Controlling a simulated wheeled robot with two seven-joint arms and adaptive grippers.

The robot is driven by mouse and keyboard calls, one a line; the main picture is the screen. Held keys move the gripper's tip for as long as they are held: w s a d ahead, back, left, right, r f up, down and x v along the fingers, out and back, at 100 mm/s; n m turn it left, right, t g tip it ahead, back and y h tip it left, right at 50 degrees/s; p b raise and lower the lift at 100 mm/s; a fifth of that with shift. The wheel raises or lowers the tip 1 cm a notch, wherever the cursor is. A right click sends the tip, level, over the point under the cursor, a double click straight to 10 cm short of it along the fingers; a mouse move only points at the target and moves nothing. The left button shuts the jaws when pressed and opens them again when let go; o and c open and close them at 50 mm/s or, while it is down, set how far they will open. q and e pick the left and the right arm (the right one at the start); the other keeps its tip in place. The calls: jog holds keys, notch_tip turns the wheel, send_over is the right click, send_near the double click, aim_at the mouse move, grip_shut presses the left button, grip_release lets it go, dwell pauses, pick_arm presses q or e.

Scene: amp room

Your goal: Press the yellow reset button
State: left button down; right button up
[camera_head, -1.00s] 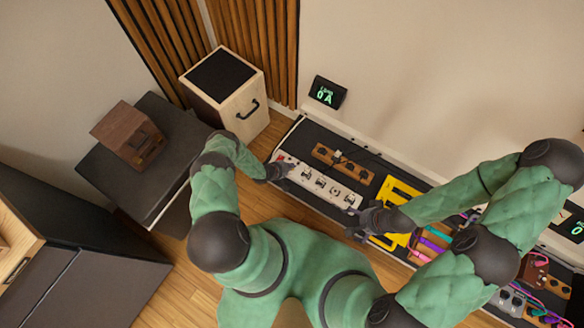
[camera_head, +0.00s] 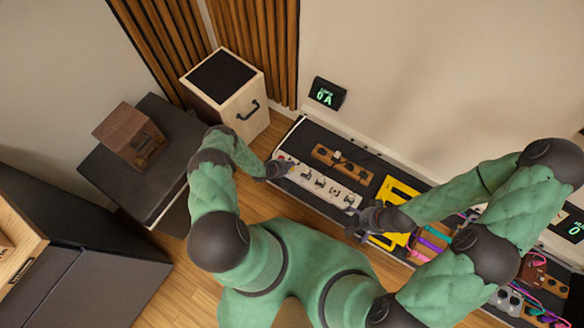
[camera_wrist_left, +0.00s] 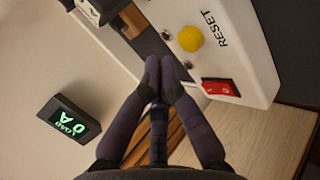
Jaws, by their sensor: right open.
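The yellow reset button (camera_wrist_left: 190,38) is a round dome on a white power strip (camera_wrist_left: 240,45), beside the printed word RESET, in the left wrist view. A red rocker switch (camera_wrist_left: 221,87) sits near the strip's end. My left gripper (camera_wrist_left: 160,73) is shut and empty, its tips together in the picture just below and left of the button; contact is not visible. In the head view, my left gripper (camera_head: 284,170) is at the left end of the white strip (camera_head: 322,186) and hides the button. My right gripper (camera_head: 356,226) is open beside the strip's right end.
A black pedalboard holds a wooden-fronted unit (camera_head: 341,163), a yellow frame (camera_head: 397,195) and cabled pedals to the right. A LOAD display (camera_head: 326,94) reads 0 A by the wall. A wooden box drum (camera_head: 252,100) stands beyond the board's left end.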

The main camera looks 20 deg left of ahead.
pick_arm(q)
jog(key=shift+r+p, duration=1)
jog(key=shift+r, duration=1)
